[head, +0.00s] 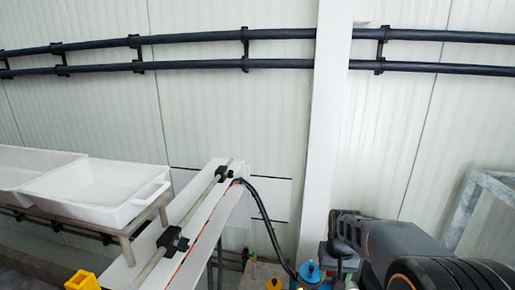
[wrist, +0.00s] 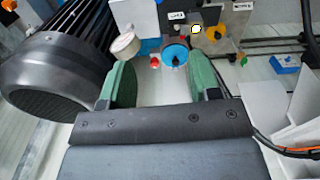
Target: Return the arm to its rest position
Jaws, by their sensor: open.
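In the wrist view, my gripper (wrist: 155,78) shows two green finger pads standing wide apart, with nothing between them but the pale surface beyond. In the head view, my dark grey and orange arm (head: 395,248) reaches in at the lower right. My fingers cannot be made out there. The gripper looks clear of these parts.
A large dark finned motor (wrist: 45,85) is close on the left in the wrist view. A blue box (wrist: 285,64) lies at right. In the head view, white trays (head: 95,190) stand at left, and blue caps (head: 309,271) sit beside my arm. Pipes (head: 190,37) cross the wall.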

